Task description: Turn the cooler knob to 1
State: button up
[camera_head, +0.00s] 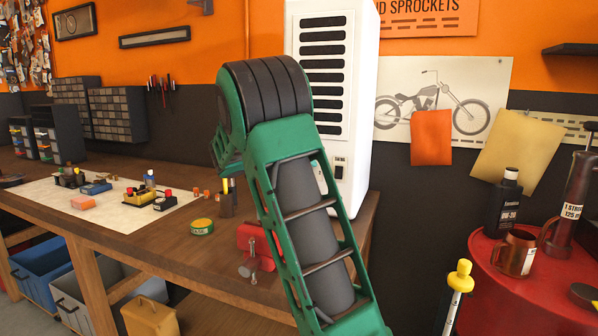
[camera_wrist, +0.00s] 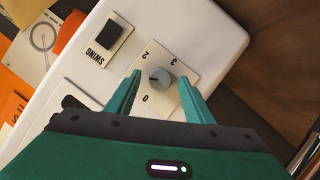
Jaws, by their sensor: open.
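The white cooler (camera_head: 365,60) stands tall on the workbench, partly covered by my green arm. In the wrist view its white face (camera_wrist: 205,38) fills the middle. The round grey knob (camera_wrist: 160,78) sits on a cream dial plate (camera_wrist: 184,66) with 2, 3 and 0 readable. No 1 shows; my left finger covers part of the plate's left side. A pale mark on the knob seems to run toward the picture's left. My gripper (camera_wrist: 160,82) is open, its green fingers on either side of the knob with visible gaps. In the head view the knob and gripper are hidden.
A black switch (camera_wrist: 108,33) marked SWING is beside the dial. At right, a red drum (camera_head: 510,300) holds a bottle (camera_head: 503,205) and a copper mug (camera_head: 515,252).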

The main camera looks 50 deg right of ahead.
jog(key=v, duration=1)
jog(key=shift+w+a, duration=0.1)
